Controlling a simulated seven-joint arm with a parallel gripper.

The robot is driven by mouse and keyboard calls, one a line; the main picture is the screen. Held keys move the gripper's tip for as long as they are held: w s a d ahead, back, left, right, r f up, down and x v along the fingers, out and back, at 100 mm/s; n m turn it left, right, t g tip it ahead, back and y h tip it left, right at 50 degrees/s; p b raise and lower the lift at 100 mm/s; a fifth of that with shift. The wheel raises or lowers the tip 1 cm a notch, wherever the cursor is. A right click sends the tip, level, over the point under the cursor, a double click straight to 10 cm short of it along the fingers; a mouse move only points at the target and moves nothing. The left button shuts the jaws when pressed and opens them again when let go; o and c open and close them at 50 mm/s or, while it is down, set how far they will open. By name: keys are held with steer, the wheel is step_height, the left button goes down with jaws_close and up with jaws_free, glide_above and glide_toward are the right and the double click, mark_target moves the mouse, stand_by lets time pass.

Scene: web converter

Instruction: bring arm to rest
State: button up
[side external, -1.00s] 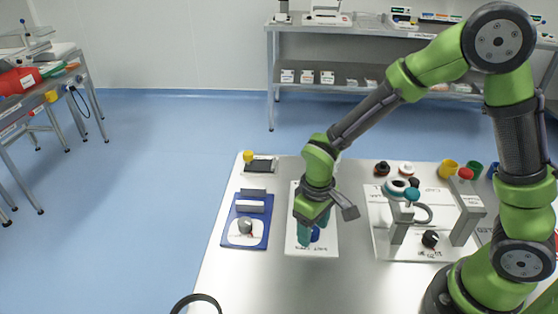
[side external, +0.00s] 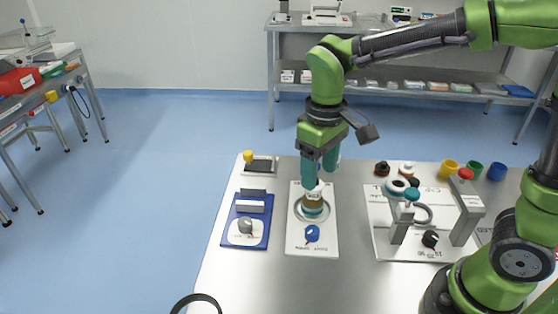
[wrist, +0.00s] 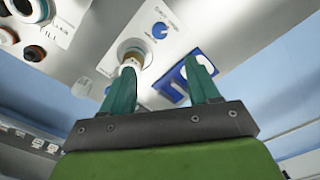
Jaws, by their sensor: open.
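My gripper (side external: 321,174) is open, its two teal fingers pointing down above a white panel (side external: 294,243) on the table. A round brown, white and teal piece (side external: 313,203) stands in a ring on that panel, just below the fingertips. In the side view the fingers overlap its top, and I cannot tell how large the gap is. In the wrist view the fingers (wrist: 162,80) are spread, and the piece (wrist: 131,60) shows beyond them with nothing held between. A blue knob (side external: 312,233) sits on the panel in front of the piece.
A blue fixture (side external: 246,219) with a grey knob stands left of the panel. A white plate with a grey arch (side external: 466,212) and a black knob (side external: 430,239) stands right.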

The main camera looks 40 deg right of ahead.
steer(key=shift+w, duration=0.1)
steer(key=s+d+r+m+t+y, duration=0.2)
steer(key=s+d+r+m+t, duration=0.3)
steer(key=s+d+t, duration=0.2)
steer(key=shift+s+d+r+m, duration=0.15)
steer(key=shift+s+d+m, duration=0.2)
steer(key=shift+s, duration=0.95)
